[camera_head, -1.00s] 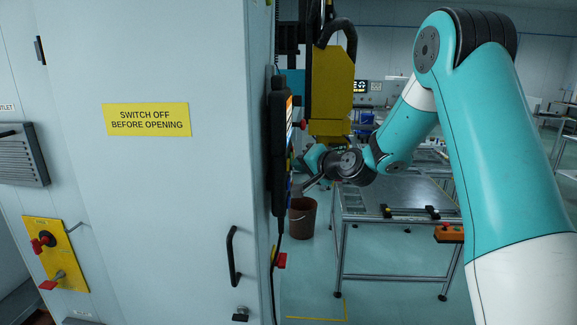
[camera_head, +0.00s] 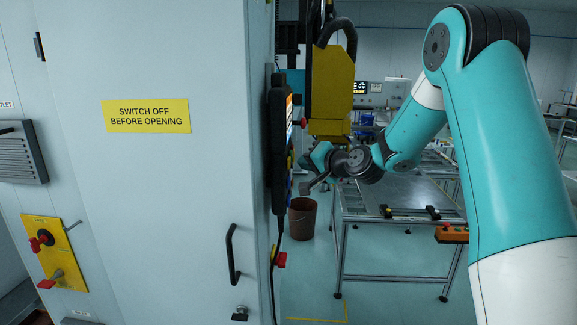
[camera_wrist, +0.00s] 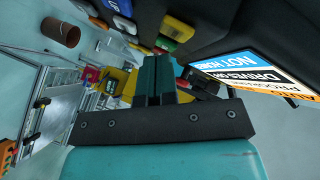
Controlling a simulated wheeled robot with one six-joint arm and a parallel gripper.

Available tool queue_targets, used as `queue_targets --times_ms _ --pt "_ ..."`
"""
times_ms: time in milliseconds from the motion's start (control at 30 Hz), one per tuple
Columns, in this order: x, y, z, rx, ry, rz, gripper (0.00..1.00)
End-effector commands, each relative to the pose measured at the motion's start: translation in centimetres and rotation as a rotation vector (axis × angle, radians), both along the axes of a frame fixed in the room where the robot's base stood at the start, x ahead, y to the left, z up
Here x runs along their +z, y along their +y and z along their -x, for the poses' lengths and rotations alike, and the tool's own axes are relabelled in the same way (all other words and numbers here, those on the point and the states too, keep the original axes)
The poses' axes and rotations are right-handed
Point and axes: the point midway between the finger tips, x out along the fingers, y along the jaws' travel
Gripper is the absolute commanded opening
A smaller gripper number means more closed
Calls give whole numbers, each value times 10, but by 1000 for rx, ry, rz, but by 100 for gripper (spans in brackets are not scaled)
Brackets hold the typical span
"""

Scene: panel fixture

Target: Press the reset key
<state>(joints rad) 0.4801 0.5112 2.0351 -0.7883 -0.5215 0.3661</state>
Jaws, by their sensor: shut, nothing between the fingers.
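A black control pendant (camera_head: 279,145) hangs on the side of the grey cabinet and shows edge-on in the head view. In the wrist view its screen (camera_wrist: 262,72) is at the right, with "NOT HOMED" and "DRIVES ON" lines. Several coloured keys show at the top: a blue key (camera_wrist: 124,24), a green and yellow key (camera_wrist: 177,29) and others. I cannot tell which is the reset key; the lettering is cut off or too small. My gripper (camera_wrist: 153,62) is shut and empty in front of the pendant. In the head view my gripper (camera_head: 304,187) is just right of the pendant's lower part, seemingly apart from it.
The cabinet door has a black handle (camera_head: 231,255) and a yellow warning label (camera_head: 148,116). A yellow machine part (camera_head: 331,85) hangs behind the pendant. A brown bucket (camera_head: 302,218) and a metal table (camera_head: 405,190) stand behind. A cable hangs below the pendant.

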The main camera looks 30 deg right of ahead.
Motion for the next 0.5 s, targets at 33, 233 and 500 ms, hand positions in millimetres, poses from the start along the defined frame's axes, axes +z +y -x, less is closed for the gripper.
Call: queue_targets --times_ms 33,233,500 --pt "0 0 0 0 0 0 0" --pt "-1 -4 2 -2 0 0 0" --pt "-2 -26 17 -3 -1 1 0"
